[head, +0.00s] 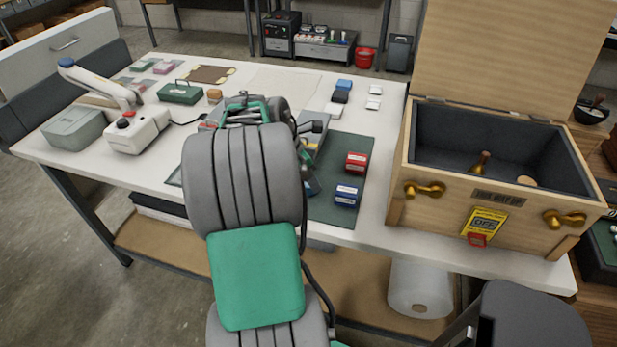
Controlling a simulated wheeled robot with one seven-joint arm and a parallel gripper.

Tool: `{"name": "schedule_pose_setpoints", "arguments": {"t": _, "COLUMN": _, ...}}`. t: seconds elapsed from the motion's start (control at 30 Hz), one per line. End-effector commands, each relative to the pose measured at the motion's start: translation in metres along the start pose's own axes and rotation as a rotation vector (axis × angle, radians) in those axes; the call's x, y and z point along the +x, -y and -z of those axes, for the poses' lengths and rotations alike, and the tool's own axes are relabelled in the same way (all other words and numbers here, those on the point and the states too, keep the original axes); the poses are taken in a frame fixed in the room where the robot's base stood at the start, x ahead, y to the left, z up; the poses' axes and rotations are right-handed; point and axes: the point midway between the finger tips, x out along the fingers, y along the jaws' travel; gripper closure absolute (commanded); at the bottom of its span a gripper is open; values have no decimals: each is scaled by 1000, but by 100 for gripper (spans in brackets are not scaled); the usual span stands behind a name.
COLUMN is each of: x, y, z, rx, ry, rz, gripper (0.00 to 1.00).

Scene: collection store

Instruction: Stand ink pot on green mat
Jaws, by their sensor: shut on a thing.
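The green mat (328,210) lies flat on the white table, near its front edge. My arm covers its left part. A red block with a white label (356,163) and a blue block with a white label (346,194) stand on its right half. My gripper (312,168) is mostly hidden behind my arm's grey and green links, over the left side of the mat. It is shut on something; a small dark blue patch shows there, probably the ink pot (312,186). I cannot see whether it touches the mat.
A wooden chest (490,205) with its lid up stands right of the mat. Small blue, black and white blocks (342,92) sit behind it. A white lamp-like device (138,130), a grey-green box (75,128) and a green case (180,93) stand at left. Bare mat shows around the red and blue blocks.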

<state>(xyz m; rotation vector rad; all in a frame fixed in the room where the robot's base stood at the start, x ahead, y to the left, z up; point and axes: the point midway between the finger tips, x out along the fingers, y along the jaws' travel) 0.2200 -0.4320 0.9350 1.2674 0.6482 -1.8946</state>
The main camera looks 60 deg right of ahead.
Motion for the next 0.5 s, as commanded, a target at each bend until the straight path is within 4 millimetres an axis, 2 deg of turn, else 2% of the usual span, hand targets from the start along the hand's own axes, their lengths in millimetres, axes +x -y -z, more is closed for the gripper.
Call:
{"name": "schedule_pose_setpoints", "arguments": {"t": 0.3, "x": 2, "y": -1, "z": 1, "rx": 0, "ry": 0, "rz": -3, "gripper": 99}}
{"name": "schedule_pose_setpoints", "arguments": {"t": 0.33, "x": 3, "y": 0, "z": 1, "rx": 0, "ry": 0, "rz": -2, "gripper": 52}}
{"name": "schedule_pose_setpoints", "arguments": {"t": 0.5, "x": 2, "y": 0, "z": 1, "rx": 0, "ry": 0, "rz": -3, "gripper": 38}}
